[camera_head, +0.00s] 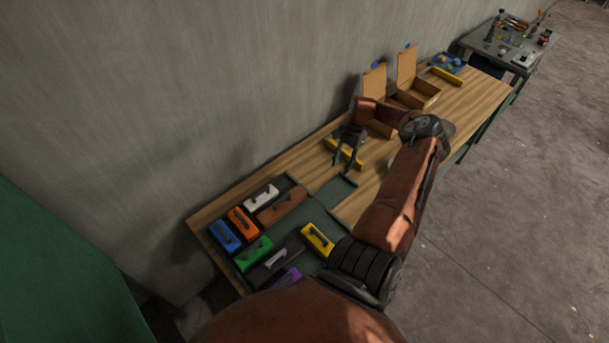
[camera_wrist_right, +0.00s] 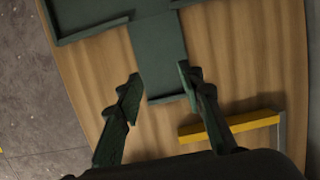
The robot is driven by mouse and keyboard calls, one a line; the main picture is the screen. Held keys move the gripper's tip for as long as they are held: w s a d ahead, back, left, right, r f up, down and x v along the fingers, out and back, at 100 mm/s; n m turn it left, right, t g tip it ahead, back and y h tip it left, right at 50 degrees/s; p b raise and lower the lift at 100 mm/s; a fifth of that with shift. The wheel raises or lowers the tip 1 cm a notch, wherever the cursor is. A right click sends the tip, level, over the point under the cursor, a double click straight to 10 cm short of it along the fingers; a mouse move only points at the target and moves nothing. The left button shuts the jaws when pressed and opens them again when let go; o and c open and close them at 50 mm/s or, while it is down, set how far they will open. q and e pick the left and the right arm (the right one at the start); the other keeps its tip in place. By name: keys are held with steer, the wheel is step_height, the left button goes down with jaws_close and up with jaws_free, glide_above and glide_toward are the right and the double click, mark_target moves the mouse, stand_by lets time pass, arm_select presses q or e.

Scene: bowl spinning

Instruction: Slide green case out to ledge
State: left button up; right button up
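The green case (camera_head: 254,254) lies near the left front part of a dark green tray (camera_head: 307,214) in the head view, its handle facing up. It stands among other cases and is not in the right wrist view. A flat dark ledge (camera_head: 336,191) sticks out from the tray's far right side; it also shows in the wrist view (camera_wrist_right: 162,55). My right gripper (camera_head: 347,165) is open and empty beyond the ledge, well away from the green case. In the wrist view its spread fingers (camera_wrist_right: 158,80) point toward the ledge, with nothing between them. My left gripper is not in view.
Blue (camera_head: 224,236), orange (camera_head: 242,222), white (camera_head: 262,197), brown (camera_head: 282,206), yellow (camera_head: 317,239), dark (camera_head: 276,264) and purple (camera_head: 288,277) cases share the tray. A yellow bar (camera_wrist_right: 229,130) lies near my right gripper. Open cardboard boxes (camera_head: 416,92) stand farther along the table.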

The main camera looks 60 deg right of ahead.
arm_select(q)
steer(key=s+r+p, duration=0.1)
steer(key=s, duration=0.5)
arm_select(e)
steer(key=a, duration=0.2)
arm_select(q)
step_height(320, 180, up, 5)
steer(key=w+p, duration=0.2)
steer(key=p, duration=0.3)
arm_select(e)
steer(key=b, duration=0.3)
glide_toward(252, 247)
steer(key=shift+a+f, duration=0.1)
steer(key=shift+f, duration=0.45)
steer(key=b+x, duration=0.6)
steer(key=x, duration=0.1)
steer(key=shift+w+a+f, duration=0.1)
steer(key=shift+f, duration=0.2)
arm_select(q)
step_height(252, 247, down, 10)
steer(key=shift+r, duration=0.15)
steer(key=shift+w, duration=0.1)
arm_select(e)
jaws_close()
